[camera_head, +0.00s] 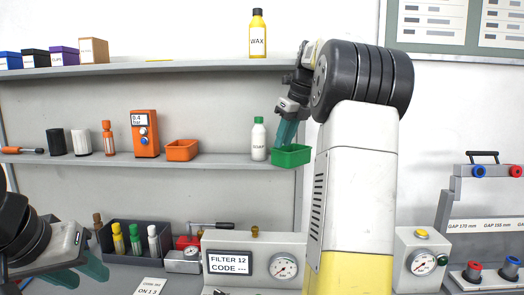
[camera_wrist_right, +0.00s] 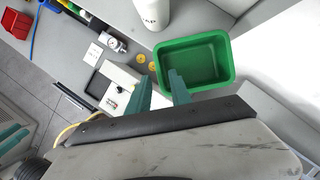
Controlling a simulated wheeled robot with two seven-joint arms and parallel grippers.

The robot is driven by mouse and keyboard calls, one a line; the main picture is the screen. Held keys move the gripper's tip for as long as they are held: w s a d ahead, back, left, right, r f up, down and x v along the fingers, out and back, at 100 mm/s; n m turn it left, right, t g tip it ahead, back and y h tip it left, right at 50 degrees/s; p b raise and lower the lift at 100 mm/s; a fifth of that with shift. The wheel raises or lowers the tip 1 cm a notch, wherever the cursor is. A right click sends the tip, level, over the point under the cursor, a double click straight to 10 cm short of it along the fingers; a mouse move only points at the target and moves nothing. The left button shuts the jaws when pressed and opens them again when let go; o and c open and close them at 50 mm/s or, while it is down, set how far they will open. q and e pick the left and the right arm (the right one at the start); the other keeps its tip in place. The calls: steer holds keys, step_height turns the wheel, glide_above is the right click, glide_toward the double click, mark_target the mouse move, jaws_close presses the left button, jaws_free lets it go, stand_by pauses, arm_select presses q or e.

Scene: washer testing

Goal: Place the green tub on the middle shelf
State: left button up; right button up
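The green tub (camera_head: 291,157) is upright at the right end of the middle shelf (camera_head: 218,161), right of the white soap bottle (camera_head: 259,140). Its right side reaches about the shelf's end; I cannot tell whether its base rests fully on the shelf. My right gripper (camera_head: 286,133) points down at the tub. In the right wrist view, its fingers (camera_wrist_right: 160,88) stand apart, one outside the tub (camera_wrist_right: 195,62) and one over its near side. My left gripper (camera_head: 80,272) is open and empty at the lower left, above the worktop.
The middle shelf also holds an orange tub (camera_head: 181,150), an orange gauge box (camera_head: 145,134) and several bottles and cylinders. A yellow wax bottle (camera_head: 257,34) stands on the top shelf. Below are a dark crate (camera_head: 120,248) and a filter gauge box (camera_head: 254,262).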

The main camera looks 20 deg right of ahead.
steer(key=shift+v, duration=0.9)
steer(key=s+a+f+n+t, duration=0.1)
steer(key=s+a+f+n, duration=0.3)
steer(key=s+a+n, duration=1)
steer(key=s+a+f+n, duration=0.2)
steer(key=s+f+n, duration=0.4)
steer(key=n, duration=0.3)
steer(key=s+a+f+n+t, duration=0.1)
steer(key=s+a+f+n, duration=0.2)
steer(key=s+f+n, duration=0.3)
steer(key=n, duration=0.3)
steer(key=shift+a, duration=0.35)
steer(key=shift+s+d, duration=0.1)
steer(key=shift+s, duration=0.05)
